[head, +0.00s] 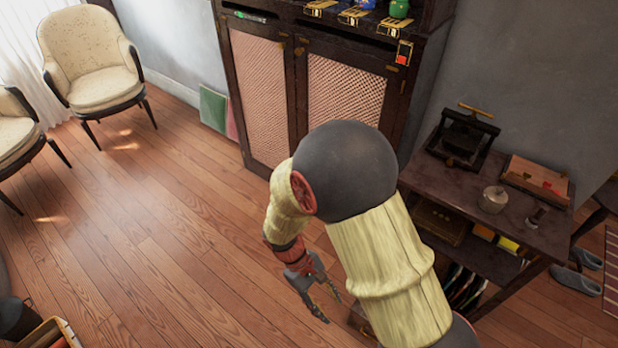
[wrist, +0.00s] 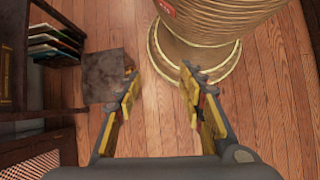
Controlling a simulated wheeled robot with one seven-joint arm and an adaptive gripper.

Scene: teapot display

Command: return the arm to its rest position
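My gripper (head: 328,300) hangs low over the wooden floor, in front of the dark cabinet and left of the side table. In the wrist view my gripper (wrist: 160,85) has its two yellow-and-dark fingers spread apart. Nothing is between them but floor boards. My arm is bent, with its padded cream links and dark elbow filling the middle of the head view. It hides part of the cabinet and of the side table's near side.
A dark cabinet (head: 295,90) with lattice doors carries small teapots (head: 399,8) on top. A side table (head: 460,185) stands at right. Chairs (head: 85,60) are at upper left. A brown block (wrist: 107,75) is left of my fingers.

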